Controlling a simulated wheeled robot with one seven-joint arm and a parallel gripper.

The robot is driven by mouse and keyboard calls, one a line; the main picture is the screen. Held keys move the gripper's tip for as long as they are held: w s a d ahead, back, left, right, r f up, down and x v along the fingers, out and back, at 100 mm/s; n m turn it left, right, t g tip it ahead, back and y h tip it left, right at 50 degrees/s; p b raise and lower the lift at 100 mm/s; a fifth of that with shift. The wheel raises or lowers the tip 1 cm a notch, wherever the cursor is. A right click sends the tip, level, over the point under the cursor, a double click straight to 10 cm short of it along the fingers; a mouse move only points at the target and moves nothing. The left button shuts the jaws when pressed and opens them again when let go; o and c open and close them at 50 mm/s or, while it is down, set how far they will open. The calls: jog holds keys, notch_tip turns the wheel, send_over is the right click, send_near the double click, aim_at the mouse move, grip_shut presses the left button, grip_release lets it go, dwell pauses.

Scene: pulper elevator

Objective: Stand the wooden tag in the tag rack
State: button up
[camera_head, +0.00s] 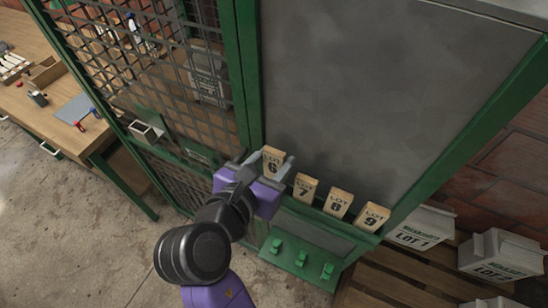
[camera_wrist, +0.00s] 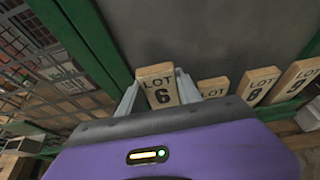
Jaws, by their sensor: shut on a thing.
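A wooden tag marked LOT 6 (camera_head: 272,162) stands nearly upright between the fingers of my gripper (camera_head: 268,164), which is shut on it. The same tag shows in the wrist view (camera_wrist: 160,88), with a finger on each side. It is at the left end of a row of tags along the green ledge below the grey panel. The tags LOT 7 (camera_head: 305,187), LOT 8 (camera_head: 338,202) and LOT 9 (camera_head: 372,216) stand to its right with gaps between them. The tag's lower end and the rack slot under it are hidden, so I cannot tell whether it is seated.
A green frame post (camera_head: 243,75) and a mesh cage (camera_head: 150,70) are left of the tags. A green block with levers (camera_head: 302,260) is below the ledge. White LOT boxes (camera_head: 420,228) stand on a pallet at right. A workbench (camera_head: 60,110) is at far left.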

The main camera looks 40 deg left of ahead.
aim_at(273, 175)
jog(key=shift+f, duration=2.15)
dwell(0.9)
jog(key=o, duration=1.4)
jog(key=shift+o, duration=0.2)
jog(key=shift+s, duration=0.15)
jog(key=b+v, duration=0.1)
jog(key=v, duration=0.6)
jog(key=shift+s+d+r, duration=0.15)
jog(key=shift+s+d, duration=0.05)
jog(key=shift+s, duration=0.05)
